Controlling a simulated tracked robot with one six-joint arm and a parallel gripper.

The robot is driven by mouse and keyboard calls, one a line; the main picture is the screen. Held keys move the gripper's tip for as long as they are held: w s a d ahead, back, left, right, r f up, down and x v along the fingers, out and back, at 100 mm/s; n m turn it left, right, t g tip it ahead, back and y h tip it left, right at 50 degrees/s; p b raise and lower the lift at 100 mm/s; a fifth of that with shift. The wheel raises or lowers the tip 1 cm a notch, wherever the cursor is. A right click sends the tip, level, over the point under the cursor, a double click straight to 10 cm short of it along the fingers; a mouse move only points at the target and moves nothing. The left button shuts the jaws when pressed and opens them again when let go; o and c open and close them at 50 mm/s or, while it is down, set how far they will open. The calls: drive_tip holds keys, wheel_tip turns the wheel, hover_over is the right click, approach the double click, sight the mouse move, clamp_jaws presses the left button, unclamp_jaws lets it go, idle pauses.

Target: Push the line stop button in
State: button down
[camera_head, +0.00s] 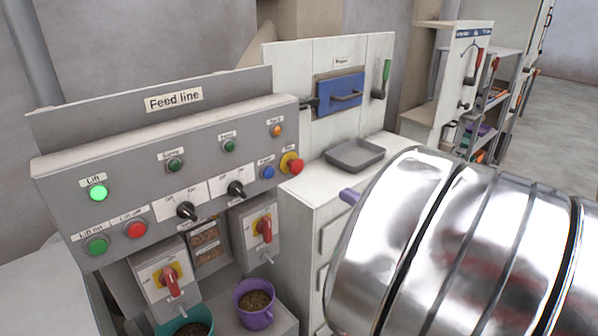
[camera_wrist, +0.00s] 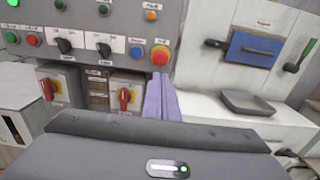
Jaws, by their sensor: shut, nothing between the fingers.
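The line stop button is most likely the red mushroom button on a yellow base (camera_head: 293,165) at the right end of the Feed line panel (camera_head: 120,157). Its small label is too blurred to read. It also shows in the wrist view (camera_wrist: 160,56). My gripper (camera_wrist: 160,77) has purple fingers that are shut with nothing between them. In the wrist view the tips appear just below the red button. In the head view one purple tip (camera_head: 348,196) shows right of the button, with a visible gap; my metallic arm hides the rest of the gripper.
A blue button (camera_head: 267,172) and an orange light (camera_head: 276,131) sit close to the red button. A grey tray (camera_head: 354,154) lies on the white cabinet at right. Red rotary switches (camera_head: 264,230) and a purple pot (camera_head: 255,304) are below the panel.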

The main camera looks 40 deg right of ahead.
sight(300, 168)
drive_tip(key=shift+w+a, duration=0.15)
drive_tip(key=shift+w, duration=3.35)
drive_tip(key=shift+w+a, duration=0.1)
drive_tip(key=shift+w, duration=3.35)
drive_tip(key=shift+d, duration=0.15)
